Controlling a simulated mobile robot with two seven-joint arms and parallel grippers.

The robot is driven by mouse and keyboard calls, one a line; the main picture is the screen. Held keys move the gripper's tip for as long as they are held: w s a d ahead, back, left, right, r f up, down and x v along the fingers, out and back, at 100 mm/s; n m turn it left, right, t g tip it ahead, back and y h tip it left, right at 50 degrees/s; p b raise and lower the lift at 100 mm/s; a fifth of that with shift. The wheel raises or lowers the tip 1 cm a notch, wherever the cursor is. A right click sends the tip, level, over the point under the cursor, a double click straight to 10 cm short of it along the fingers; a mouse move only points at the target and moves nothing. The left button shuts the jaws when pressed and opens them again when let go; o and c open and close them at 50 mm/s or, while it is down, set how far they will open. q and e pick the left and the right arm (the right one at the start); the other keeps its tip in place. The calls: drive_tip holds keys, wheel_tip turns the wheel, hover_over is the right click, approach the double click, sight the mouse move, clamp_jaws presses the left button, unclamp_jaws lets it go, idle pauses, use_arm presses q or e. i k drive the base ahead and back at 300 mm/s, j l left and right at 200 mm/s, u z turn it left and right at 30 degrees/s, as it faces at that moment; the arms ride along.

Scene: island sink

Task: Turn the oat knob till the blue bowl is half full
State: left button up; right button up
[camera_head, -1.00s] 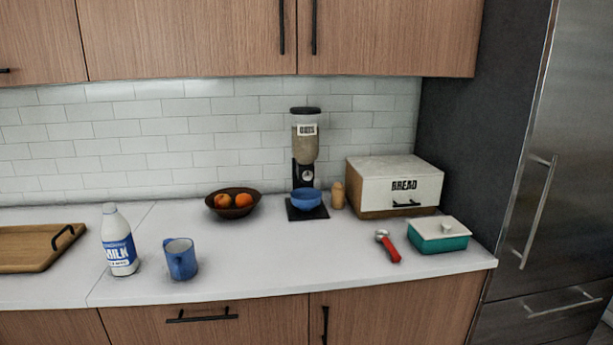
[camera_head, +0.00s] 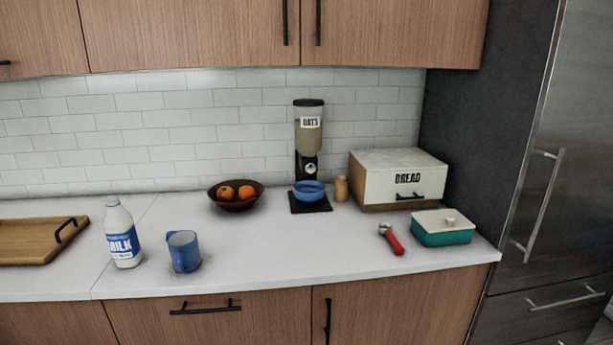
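The oat dispenser (camera_head: 309,130) stands at the back of the counter against the tiled wall, with an "OATS" label and oats showing in its clear container. Its knob (camera_head: 311,168) is a small round pale piece on the dark stem below the container. The blue bowl (camera_head: 309,191) sits on the dispenser's black base (camera_head: 312,207), under the knob. The bowl's fill level is too small to tell. Neither of my grippers shows in the view.
A bread box (camera_head: 399,178), a small wooden shaker (camera_head: 341,189), a red-handled scoop (camera_head: 391,238) and a teal dish (camera_head: 442,228) are right of the bowl. A fruit bowl (camera_head: 236,203), blue mug (camera_head: 183,252), milk bottle (camera_head: 122,233) and wooden tray (camera_head: 35,241) are left. The middle front counter is clear.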

sight(310, 167)
drive_tip(key=i+j+u, duration=0.2)
drive_tip(key=i+u, duration=0.55)
